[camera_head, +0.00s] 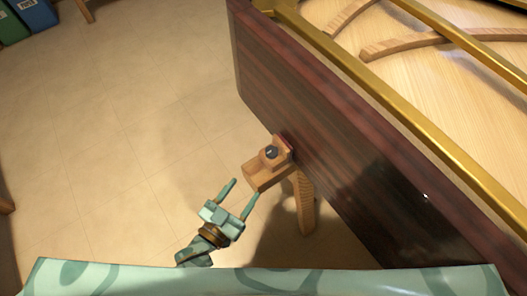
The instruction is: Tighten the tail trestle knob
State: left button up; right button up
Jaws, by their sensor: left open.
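The tail trestle (304,205) is a wooden support at the side of the dark red-brown piano case (330,135). A dark round knob (271,152) sits on top of its wooden block (262,175), near the case wall. My left gripper (240,192) is open and empty, below and left of the block, its two pale green fingers pointing up and right toward it. The right fingertip is close to the block's lower edge; I cannot tell if they touch. The gripper is apart from the knob. My right gripper is not in view.
The piano's gold frame (400,106) and pale wooden soundboard (450,85) with curved ribs fill the upper right. The tiled floor (120,130) to the left is clear.

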aim_at(268, 156)
pick_arm(q)
jog(key=b+x, duration=0.1)
jog(key=x, duration=0.5)
jog(key=b+x, duration=0.1)
jog(key=x, duration=0.4)
jog(key=shift+w+d+f+b, duration=0.1)
jog(key=shift+w+f+b, duration=0.15)
jog(key=shift+w+b, duration=0.15)
jog(key=shift+w+d+r, duration=0.1)
jog(key=shift+w+d, duration=0.25)
jog(key=shift+w, duration=0.1)
jog(key=c, duration=1)
